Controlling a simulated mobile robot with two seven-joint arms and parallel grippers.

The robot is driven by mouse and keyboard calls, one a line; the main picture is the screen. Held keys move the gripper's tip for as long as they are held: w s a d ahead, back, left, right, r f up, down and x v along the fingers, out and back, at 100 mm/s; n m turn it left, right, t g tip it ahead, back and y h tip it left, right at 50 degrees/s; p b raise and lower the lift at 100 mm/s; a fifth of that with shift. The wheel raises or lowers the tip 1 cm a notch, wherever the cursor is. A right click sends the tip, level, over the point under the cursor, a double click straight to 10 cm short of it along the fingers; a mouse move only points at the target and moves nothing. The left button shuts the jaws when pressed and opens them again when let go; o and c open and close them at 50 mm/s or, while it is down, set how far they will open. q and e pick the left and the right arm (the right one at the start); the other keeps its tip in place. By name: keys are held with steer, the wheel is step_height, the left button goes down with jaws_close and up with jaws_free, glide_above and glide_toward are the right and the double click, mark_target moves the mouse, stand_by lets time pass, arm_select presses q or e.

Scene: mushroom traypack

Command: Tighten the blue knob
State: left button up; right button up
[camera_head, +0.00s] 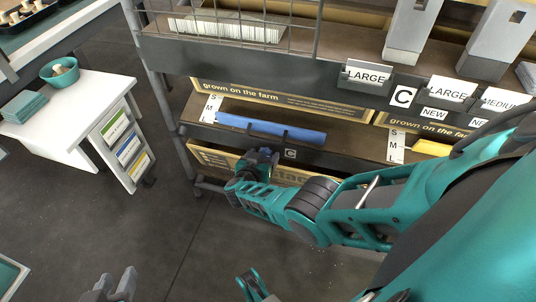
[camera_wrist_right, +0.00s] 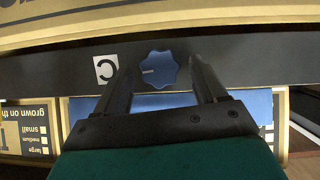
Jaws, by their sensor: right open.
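My right gripper (camera_wrist_right: 162,63) is open, with one finger on each side of the knob. Whether the fingers touch it I cannot tell.
The shelf rack (camera_head: 165,100) holds cardboard trays and a long blue item (camera_head: 270,128) above the right gripper. Labels hang along the upper shelf edge. A white table (camera_head: 60,125) with a teal bowl (camera_head: 60,72) stands at left. The floor between is clear.

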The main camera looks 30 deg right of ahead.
arm_select(q)
steer(key=shift+w+d, duration=0.35)
steer(key=shift+d, duration=0.15)
arm_select(e)
steer(key=shift+w+d+f, duration=0.2)
steer(key=shift+w+d, duration=0.15)
steer(key=shift+d, duration=0.1)
steer(key=shift+c, duration=0.4)
steer(key=c, duration=1)
arm_select(q)
steer(key=shift+s, duration=0.15)
steer(key=shift+a, duration=0.1)
arm_select(e)
steer(key=shift+s, duration=0.1)
